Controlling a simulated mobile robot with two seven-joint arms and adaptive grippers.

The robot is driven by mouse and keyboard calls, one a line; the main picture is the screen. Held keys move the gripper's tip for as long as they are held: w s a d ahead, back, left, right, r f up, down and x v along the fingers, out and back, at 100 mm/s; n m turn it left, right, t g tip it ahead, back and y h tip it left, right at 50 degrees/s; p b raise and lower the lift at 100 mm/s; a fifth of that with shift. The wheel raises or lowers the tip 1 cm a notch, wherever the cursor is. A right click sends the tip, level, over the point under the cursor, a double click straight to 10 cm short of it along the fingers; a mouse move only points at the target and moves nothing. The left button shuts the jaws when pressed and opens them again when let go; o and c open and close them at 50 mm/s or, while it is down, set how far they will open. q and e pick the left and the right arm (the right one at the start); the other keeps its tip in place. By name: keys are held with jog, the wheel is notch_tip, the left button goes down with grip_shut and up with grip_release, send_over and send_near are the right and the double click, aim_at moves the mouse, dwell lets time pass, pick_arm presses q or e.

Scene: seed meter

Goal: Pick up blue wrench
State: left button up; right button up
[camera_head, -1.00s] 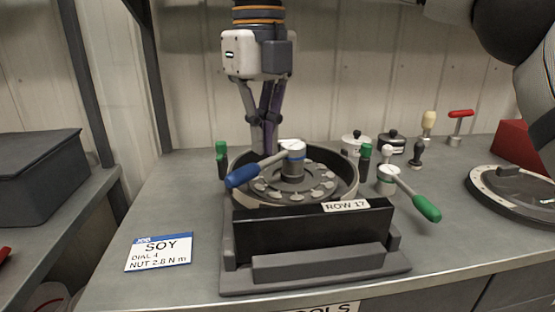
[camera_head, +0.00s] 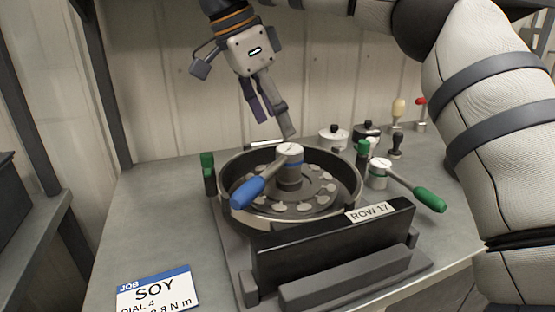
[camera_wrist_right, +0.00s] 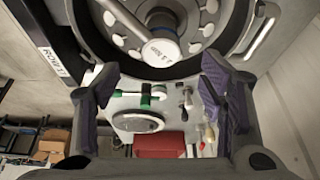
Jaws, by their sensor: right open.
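The blue wrench has a blue handle (camera_head: 249,191) and a silver-grey head with a blue ring (camera_head: 289,157). It sits upright over the hub of the round seed meter (camera_head: 232,205), with its handle reaching over the rim to the front left. In the right wrist view its round cap (camera_wrist_right: 152,53) shows at the top; the blue handle does not show there. My right gripper (camera_head: 274,124) is open and empty, above and behind the wrench, apart from it. Its two spread fingers show in the right wrist view (camera_wrist_right: 158,88). My left gripper is not in view.
A green-handled wrench (camera_head: 429,201) stands right of the meter. Green-topped posts (camera_head: 207,161) flank the bowl. The black ROW 17 block (camera_head: 335,245) is in front. Lidded pots (camera_head: 333,138) and small tools stand behind. A SOY job card (camera_head: 157,291) lies front left, with clear bench around it.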

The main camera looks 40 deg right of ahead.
aim_at(290, 148)
jog(key=x, duration=0.7)
jog(key=shift+s+d+r, duration=0.1)
jog(key=shift+d, duration=0.15)
jog(key=shift+d+f, duration=0.1)
jog(key=shift+f, duration=0.2)
grip_shut()
